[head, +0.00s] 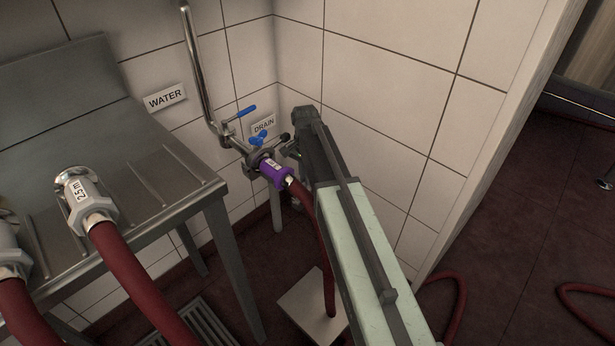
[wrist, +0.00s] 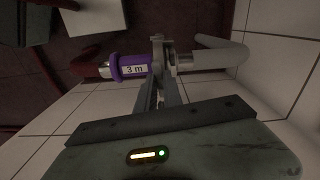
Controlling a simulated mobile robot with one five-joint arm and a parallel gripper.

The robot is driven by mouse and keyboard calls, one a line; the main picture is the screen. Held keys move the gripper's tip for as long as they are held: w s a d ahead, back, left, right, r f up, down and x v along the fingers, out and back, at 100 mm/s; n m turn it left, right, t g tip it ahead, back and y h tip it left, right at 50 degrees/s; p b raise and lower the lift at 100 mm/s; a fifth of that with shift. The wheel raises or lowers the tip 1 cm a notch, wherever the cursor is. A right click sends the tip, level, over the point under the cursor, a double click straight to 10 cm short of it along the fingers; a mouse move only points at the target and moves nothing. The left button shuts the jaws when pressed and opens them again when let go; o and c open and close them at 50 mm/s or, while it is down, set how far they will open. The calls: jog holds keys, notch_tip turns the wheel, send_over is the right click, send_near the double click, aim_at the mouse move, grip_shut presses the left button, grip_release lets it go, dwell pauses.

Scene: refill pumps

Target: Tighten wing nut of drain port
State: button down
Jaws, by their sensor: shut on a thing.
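The drain port clamp (head: 256,158) sits on the pipe below the DRAIN label (head: 264,125). A purple hose coupling (head: 272,172) is joined to it, and its 3 m label shows in the wrist view (wrist: 134,69). My gripper (head: 290,146) reaches the clamp from the right; in the wrist view its narrow fingers (wrist: 160,92) are shut at the clamp (wrist: 159,52), beside the coupling. The wing nut is between the fingertips, mostly hidden and too small to make out clearly. Its angle cannot be told.
A blue valve lever (head: 246,111) and a smaller blue handle (head: 258,138) are close to the port. A steel table (head: 165,185) with hose ends, one a 2.5 m coupling (head: 82,196), stands left. The tiled wall (head: 390,75) is close behind and right. A red hose (head: 312,225) hangs from the coupling.

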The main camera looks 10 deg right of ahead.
jog(key=shift+w+a, duration=0.1)
jog(key=shift+w, duration=0.05)
jog(key=c, duration=1.5)
grip_release()
